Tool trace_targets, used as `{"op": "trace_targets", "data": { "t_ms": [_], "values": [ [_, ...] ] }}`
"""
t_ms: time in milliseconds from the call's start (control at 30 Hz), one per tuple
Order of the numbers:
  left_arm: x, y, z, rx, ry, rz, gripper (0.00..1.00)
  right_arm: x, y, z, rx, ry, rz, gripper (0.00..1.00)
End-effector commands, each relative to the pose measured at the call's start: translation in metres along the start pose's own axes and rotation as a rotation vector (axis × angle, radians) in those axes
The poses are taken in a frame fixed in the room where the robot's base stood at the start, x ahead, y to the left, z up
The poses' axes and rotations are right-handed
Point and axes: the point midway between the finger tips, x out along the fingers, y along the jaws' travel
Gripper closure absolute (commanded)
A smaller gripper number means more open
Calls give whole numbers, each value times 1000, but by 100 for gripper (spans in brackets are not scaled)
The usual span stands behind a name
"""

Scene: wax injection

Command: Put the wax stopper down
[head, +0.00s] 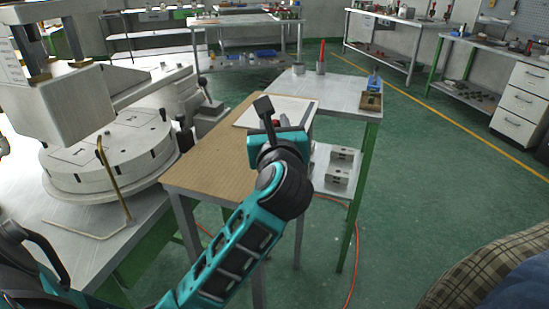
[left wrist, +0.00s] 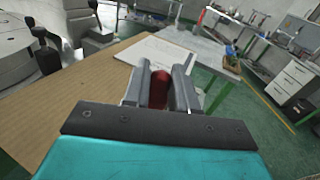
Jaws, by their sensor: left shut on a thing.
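My left gripper (left wrist: 159,92) is shut on the red wax stopper (left wrist: 159,88), which shows between its two grey fingers in the left wrist view. In the head view, the teal left gripper (head: 277,128) is over the table with the brown top, near its right side. A bit of red at the gripper shows the stopper there, mostly hidden by the gripper. A white sheet or board (head: 250,112) lies at the far end of the brown tabletop (head: 208,160), beyond the gripper. I cannot tell how high the stopper is above the table. My right gripper is not in view.
The wax machine with a round drum (head: 105,160) stands at the left. A metal table (head: 335,92) stands behind the brown one, with a red-topped bottle (head: 320,65), a blue item (head: 374,82) and a small wooden box (head: 371,101). The near brown tabletop is clear.

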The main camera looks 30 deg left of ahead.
Motion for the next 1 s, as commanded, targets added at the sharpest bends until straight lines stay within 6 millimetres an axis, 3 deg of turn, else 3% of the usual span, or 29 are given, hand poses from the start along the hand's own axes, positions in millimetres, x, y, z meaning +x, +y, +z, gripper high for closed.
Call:
{"op": "trace_targets", "data": {
  "t_ms": [133, 433, 900, 933, 1000],
  "values": [
    [1, 1, -15, 0, -1, -1, 100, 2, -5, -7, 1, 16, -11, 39],
    [2, 3, -55, 4, 0, -1, 100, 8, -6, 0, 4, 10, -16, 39],
    [2, 4, -63, -1, 0, -1, 100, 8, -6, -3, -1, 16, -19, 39],
    [2, 4, -62, -1, -1, -1, 70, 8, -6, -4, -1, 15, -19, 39],
    [2, 4, -62, -1, -1, -1, 64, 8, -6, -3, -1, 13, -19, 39]
  ]
}}
